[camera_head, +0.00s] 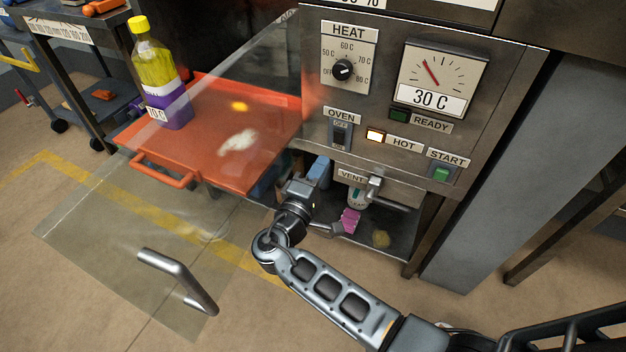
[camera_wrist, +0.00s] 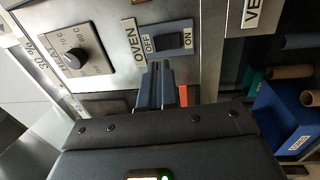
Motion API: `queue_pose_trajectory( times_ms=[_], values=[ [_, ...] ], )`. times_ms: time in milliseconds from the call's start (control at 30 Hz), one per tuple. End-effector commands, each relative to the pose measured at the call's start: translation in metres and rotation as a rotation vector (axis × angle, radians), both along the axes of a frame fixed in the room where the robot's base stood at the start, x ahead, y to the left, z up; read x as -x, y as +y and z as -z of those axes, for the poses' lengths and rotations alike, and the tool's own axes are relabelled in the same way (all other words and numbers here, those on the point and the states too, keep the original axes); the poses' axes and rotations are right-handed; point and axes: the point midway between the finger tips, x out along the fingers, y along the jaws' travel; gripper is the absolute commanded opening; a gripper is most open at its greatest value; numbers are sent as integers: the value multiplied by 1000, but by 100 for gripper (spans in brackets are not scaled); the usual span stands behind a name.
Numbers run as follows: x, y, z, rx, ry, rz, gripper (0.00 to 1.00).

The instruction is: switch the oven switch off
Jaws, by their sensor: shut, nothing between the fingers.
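The oven switch (camera_head: 340,135) is a dark rocker in a grey frame under the OVEN label (camera_head: 341,115), low on the steel control panel. In the wrist view the switch (camera_wrist: 167,41) has OFF at its left and ON at its right. I cannot tell which side is pressed in. My gripper (camera_head: 320,165) is just below and slightly left of the switch in the head view. In the wrist view my gripper (camera_wrist: 158,72) is shut and empty, its fingertips just short of the switch's lower edge. I cannot tell whether they touch it.
The HOT lamp (camera_head: 375,136) glows; the READY lamp (camera_head: 400,115) is dark. The heat knob (camera_head: 343,69) is above the switch. A gauge (camera_head: 440,75) reads 30 C. The VENT handle (camera_head: 385,196) is at lower right. An open glass door (camera_head: 130,235) and orange tray (camera_head: 215,160) are at left.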

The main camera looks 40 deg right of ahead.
Motion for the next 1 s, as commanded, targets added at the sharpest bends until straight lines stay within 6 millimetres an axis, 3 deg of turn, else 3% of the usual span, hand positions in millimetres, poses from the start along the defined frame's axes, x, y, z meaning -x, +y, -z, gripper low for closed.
queue_pose_trajectory(
  times_ms=[200, 400, 1000],
  values=[
    [-14, -40, -5, -1, -1, 4, 0],
    [-23, -63, -8, -1, -1, 3, 0],
    [-27, -76, -10, -2, -2, 2, 0]
  ],
)
